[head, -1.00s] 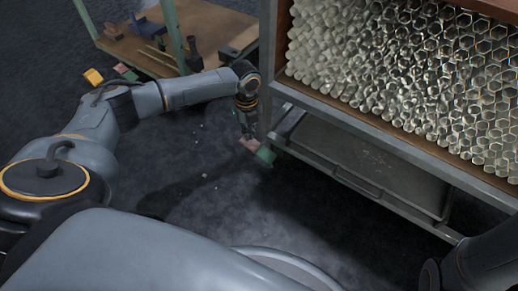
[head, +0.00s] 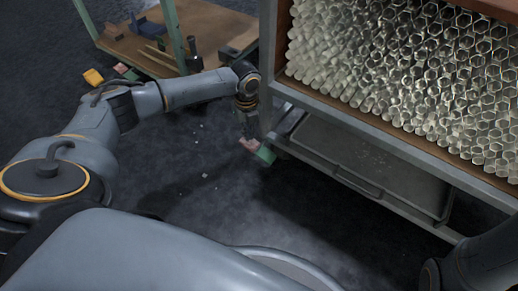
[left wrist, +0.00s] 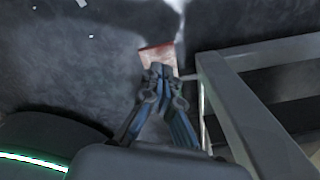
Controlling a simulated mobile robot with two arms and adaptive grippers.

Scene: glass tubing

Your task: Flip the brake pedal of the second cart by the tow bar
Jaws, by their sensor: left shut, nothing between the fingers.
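The near cart (head: 359,165) holds glass tubes on its shelf. At its lower near-left corner is a brake pedal with a pinkish-red part (head: 249,145) and a green part (head: 265,154). My left gripper (head: 246,133) points down at the red part, close above or touching it; I cannot tell which. In the left wrist view the shut, empty fingertips (left wrist: 160,72) overlap the near edge of the red plate (left wrist: 157,53). The green part cannot be made out there. My right gripper is out of view.
Another cart (head: 205,25) with a wooden deck stands at the back left. It has a red and green pedal (head: 126,72), and a yellow piece (head: 93,76) shows beside it. Dark floor (head: 200,160) with small pale bits lies open left of the near cart. A grey cart frame (left wrist: 250,110) rises close right of the left gripper.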

